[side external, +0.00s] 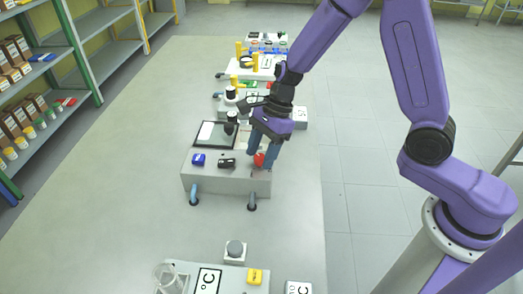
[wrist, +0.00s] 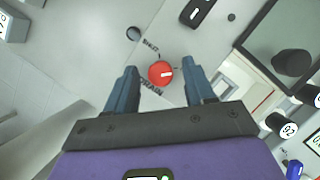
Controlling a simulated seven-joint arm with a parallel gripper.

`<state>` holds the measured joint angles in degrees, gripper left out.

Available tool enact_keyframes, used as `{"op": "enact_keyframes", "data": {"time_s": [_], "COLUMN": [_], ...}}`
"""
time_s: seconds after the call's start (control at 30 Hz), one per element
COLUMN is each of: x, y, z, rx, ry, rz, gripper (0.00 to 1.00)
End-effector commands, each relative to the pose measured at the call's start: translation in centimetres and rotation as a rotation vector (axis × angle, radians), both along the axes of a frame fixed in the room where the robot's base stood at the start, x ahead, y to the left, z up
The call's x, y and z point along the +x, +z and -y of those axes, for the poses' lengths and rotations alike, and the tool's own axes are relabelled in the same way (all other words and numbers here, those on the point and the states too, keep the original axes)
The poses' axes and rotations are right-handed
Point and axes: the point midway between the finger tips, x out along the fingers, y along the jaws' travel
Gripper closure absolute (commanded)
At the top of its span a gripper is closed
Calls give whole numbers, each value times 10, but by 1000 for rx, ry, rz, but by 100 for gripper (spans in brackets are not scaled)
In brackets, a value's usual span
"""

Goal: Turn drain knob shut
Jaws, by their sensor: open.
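The drain knob is a small red round knob (wrist: 160,73) with a white pointer mark on top. In the wrist view it sits on a light grey panel, with the lettering "SHUT" above left of it and "DRAIN" below it. The knob also shows in the side external view (side external: 259,159), on the front right of the grey device box (side external: 228,182). My gripper (wrist: 162,83) is open, its two blue-grey fingers on either side of the knob with gaps between. In the side external view my gripper (side external: 264,158) points down at the knob. I cannot tell how far its tips are above the panel.
A black switch (side external: 227,163) and a blue part (side external: 198,159) sit on the same box, left of the knob. More devices line the table behind and in front. Bare tabletop (side external: 120,170) lies to the left.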

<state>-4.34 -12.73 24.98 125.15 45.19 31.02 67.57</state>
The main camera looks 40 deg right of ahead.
Motion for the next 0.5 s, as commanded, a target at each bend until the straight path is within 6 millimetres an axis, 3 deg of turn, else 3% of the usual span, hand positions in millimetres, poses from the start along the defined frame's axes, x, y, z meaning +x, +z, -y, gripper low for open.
{"op": "enact_keyframes", "data": {"time_s": [0.03,0.2,0.5], "x": [0,0,1], "y": [0,0,1], "z": [0,0,0], "rx": [0,0,1], "ry": [0,0,20], "rz": [0,0,-1], "gripper": [46,100,100]}}
